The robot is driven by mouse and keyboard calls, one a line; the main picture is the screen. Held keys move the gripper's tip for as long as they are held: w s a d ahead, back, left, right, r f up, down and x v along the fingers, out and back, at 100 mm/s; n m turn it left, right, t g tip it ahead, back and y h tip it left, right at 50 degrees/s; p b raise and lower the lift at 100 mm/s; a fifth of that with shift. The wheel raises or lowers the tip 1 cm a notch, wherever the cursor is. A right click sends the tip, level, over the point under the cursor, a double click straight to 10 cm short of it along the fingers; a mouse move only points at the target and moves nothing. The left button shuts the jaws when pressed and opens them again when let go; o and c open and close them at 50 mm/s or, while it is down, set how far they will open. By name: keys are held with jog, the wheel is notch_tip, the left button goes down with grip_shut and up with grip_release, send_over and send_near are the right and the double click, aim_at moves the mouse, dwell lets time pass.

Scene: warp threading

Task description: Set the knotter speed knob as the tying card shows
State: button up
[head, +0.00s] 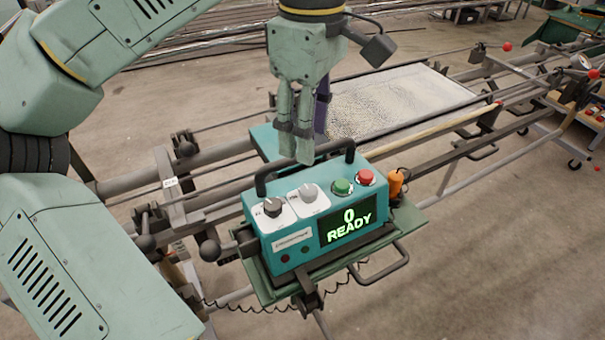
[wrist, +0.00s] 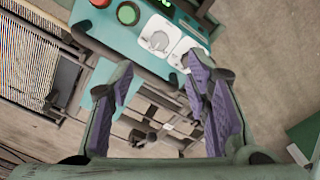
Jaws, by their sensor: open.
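The teal knotter box (head: 293,256) stands on a green tray on the machine frame. On its top are a black knob (head: 272,207) and a grey knob (head: 308,193), each on a white dial plate. The dial markings are too small to read, so I cannot tell which is the speed knob. The display (head: 348,225) reads "0 READY". My gripper (head: 296,148) is above and behind the box, open and empty. In the wrist view my open gripper (wrist: 160,75) has the grey knob (wrist: 160,41) beyond its fingertips. I cannot make out a tying card.
A black carry handle (head: 305,164) arches over the box behind the knobs. A green button (head: 342,187) and a red button (head: 365,177) sit right of the knobs. An orange object (head: 396,183) is at the box's right. Rails and a white warp sheet (head: 400,98) lie behind.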

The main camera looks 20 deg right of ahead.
aim_at(309, 190)
notch_tip(309, 190, down, 10)
jog(key=shift+s+d+p, duration=0.1)
jog(key=shift+p, duration=0.65)
jog(key=shift+c, duration=0.5)
grip_shut()
